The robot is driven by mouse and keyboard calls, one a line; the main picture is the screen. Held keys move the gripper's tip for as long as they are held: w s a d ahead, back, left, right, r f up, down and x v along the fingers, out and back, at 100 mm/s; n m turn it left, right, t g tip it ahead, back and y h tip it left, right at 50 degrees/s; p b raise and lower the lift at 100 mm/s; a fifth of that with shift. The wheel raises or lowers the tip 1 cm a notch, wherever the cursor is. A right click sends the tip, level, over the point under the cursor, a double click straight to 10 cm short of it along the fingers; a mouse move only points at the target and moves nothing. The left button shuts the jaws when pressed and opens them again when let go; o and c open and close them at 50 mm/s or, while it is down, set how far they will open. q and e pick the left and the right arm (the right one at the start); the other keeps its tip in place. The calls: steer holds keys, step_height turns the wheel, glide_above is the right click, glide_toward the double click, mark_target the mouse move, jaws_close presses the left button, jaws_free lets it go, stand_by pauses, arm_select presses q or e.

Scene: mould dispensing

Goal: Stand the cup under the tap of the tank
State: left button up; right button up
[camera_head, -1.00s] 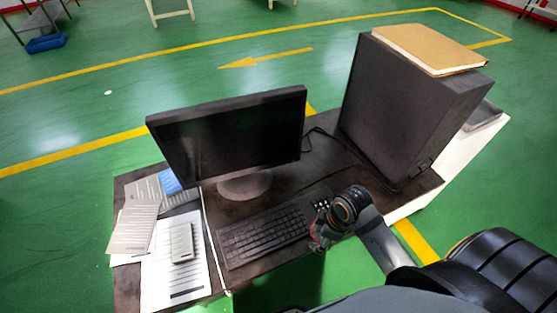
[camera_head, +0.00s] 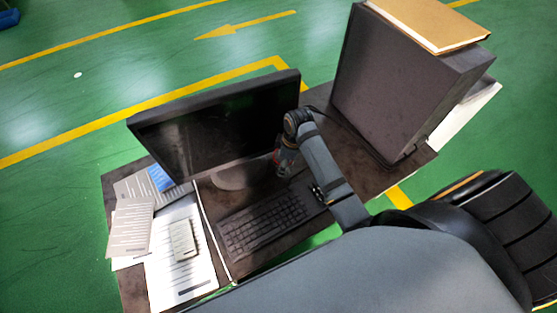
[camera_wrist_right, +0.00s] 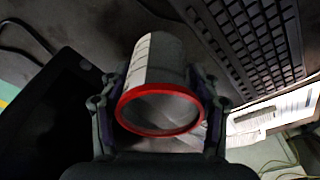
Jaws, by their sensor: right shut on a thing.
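The cup (camera_wrist_right: 158,62) has a pale side and a red rim (camera_wrist_right: 160,131), which faces the right wrist camera. My right gripper (camera_wrist_right: 155,88) is shut around the cup, with one finger on each side. In the head view my right gripper (camera_head: 283,163) is small and partly hidden by its own arm, in front of the monitor's right part. A little red shows there, but the cup's shape is not clear. Neither the tank nor its tap is in view. My left gripper is not in view.
The dark desk carries a monitor (camera_head: 220,130), a keyboard (camera_head: 262,224), papers (camera_head: 180,270) at the left and a dark computer case (camera_head: 395,90) with a tan folder (camera_head: 430,22) on top. Green floor (camera_head: 60,220) lies open around the desk.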

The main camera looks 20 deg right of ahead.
mark_target(280, 159)
steer(key=w, duration=0.3)
steer(key=shift+w+a+r, duration=0.15)
steer(key=shift+w+r, duration=0.05)
steer(key=shift+w, duration=0.1)
steer(key=shift+f+p, duration=0.5)
steer(key=shift+f, duration=1.55)
steer(key=f, duration=0.1)
steer(key=f+p, duration=0.1)
steer(key=f, duration=0.1)
steer(key=shift+w, duration=0.35)
steer(key=shift+f, duration=0.25)
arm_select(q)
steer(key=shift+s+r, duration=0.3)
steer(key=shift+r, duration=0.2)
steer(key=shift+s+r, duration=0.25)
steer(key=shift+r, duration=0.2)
arm_select(e)
steer(key=o, duration=0.7)
